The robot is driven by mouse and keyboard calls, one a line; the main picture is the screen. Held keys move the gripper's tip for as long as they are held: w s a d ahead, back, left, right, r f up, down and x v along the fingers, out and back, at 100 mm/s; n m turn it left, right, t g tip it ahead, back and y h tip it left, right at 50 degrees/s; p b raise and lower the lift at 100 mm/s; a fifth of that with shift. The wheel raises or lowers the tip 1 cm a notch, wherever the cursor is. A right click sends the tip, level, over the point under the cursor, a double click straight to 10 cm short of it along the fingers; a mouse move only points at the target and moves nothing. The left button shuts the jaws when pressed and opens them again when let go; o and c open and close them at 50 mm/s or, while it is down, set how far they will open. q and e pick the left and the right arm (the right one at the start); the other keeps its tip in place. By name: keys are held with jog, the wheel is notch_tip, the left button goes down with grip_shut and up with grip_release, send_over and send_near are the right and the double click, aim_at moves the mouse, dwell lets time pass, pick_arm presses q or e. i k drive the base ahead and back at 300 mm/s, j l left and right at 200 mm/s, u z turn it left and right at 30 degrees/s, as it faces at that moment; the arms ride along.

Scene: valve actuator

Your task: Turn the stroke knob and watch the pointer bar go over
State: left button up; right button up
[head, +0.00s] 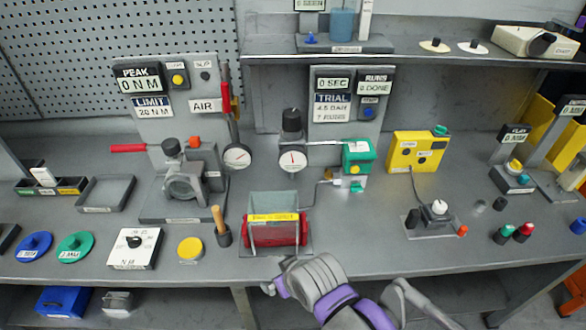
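No label I can read says stroke, so I cannot tell which knob is the stroke knob. A tall black knob (292,122) sits above a round dial (292,160) with a dark needle at the back middle. A pale round knob (439,208) sits on a grey plate at the right. I cannot pick out a pointer bar. My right arm, grey and purple, comes in at the bottom middle; its gripper (270,288) is small and partly hidden, apart from all knobs. My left gripper is out of view.
A grey bin (272,206) with a red front stands just beyond my arm. A wooden-handled tool (219,222) in a dark cup and a yellow disc (190,249) are left of it. A yellow box (417,152) stands at the back right. The bench between bin and grey plate is mostly clear.

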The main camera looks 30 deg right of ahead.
aim_at(355, 188)
jog(key=z, duration=1.6)
jog(key=i+l, duration=0.25)
jog(key=i+u, duration=0.05)
jog(key=i, duration=0.05)
